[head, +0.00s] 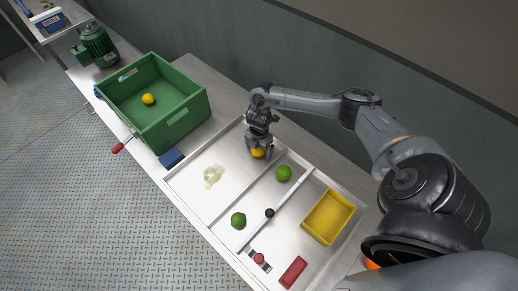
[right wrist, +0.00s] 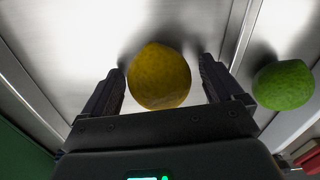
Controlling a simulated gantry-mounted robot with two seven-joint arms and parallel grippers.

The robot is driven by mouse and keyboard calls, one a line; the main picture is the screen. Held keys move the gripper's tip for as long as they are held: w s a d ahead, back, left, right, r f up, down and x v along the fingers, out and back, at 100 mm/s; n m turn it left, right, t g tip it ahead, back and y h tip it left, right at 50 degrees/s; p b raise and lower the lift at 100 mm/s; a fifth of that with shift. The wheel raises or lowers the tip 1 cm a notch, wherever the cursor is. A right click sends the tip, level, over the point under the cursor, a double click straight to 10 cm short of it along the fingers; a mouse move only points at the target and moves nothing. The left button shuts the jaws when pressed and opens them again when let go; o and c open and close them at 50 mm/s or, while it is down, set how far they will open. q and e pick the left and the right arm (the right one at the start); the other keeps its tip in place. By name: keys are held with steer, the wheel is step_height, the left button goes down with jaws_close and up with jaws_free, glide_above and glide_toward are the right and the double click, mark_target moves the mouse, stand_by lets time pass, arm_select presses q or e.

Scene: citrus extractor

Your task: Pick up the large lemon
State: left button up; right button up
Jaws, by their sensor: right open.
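The large lemon is a round yellow fruit (right wrist: 160,77) on the metal tray. In the right wrist view it lies between the two open fingers of my right gripper (right wrist: 161,85), with a gap at each side. In the head view the lemon (head: 257,153) shows low between the fingers of my right gripper (head: 259,150), which points down over it; part of it is hidden by the fingers. Another yellow fruit (head: 148,99) lies in the green crate (head: 183,118). My left gripper is not seen.
A green lime (head: 283,173) lies right of the gripper, behind a metal divider; it also shows in the right wrist view (right wrist: 283,85). A second lime (head: 238,220), a yellow bin (head: 328,216), a black knob (head: 269,213) and a pale puddle (head: 212,177) are on the tray. A blue block (head: 171,158) sits beside the crate.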

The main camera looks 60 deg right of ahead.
steer(key=shift+c, duration=0.2)
steer(key=c, duration=1.1)
steer(key=shift+r, duration=0.1)
